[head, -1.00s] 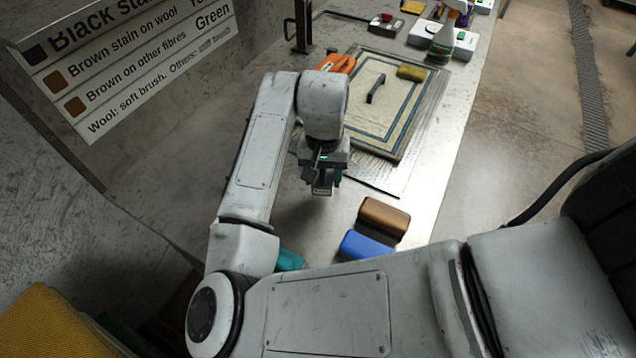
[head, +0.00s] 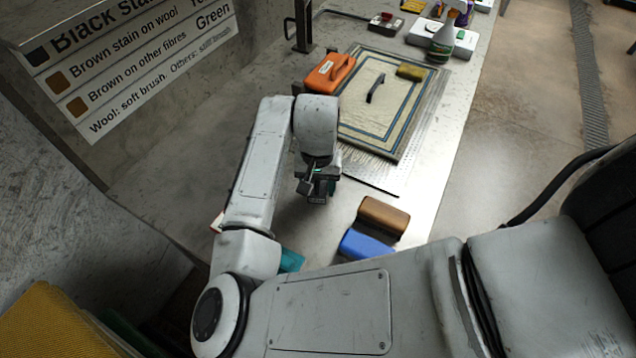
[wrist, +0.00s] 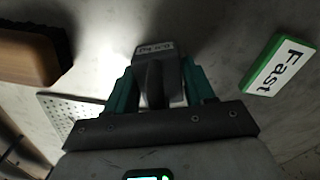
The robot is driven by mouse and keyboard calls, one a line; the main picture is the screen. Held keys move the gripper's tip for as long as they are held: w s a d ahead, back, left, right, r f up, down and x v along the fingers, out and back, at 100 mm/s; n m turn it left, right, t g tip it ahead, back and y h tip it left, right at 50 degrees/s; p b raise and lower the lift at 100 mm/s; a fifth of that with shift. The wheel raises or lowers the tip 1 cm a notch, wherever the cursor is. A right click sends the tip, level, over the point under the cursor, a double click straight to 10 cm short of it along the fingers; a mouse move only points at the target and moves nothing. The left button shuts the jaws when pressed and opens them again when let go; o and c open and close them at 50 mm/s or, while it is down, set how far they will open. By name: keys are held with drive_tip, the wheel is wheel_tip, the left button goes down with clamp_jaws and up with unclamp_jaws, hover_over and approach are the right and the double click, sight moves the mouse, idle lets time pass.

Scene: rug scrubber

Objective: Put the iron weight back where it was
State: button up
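The iron weight (wrist: 152,80) is a dark grey block with a pale label that seems to give a weight in kg, seen upside down in the wrist view. It sits between the two teal fingers of my gripper (wrist: 160,88), which is shut on it. In the head view my gripper (head: 318,184) hangs over the bare bench, left of the brown block, with the grey weight (head: 317,199) at its lower end. The gap between weight and bench is hard to judge.
A brown block (head: 384,215) and a blue block (head: 366,246) lie to the right.

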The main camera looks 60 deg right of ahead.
drive_tip(key=o, duration=0.4)
drive_tip(key=shift+r, duration=0.1)
wheel_tip(320, 180, up, 12)
drive_tip(key=shift+r+b, duration=0.1)
drive_tip(key=shift+b, duration=0.4)
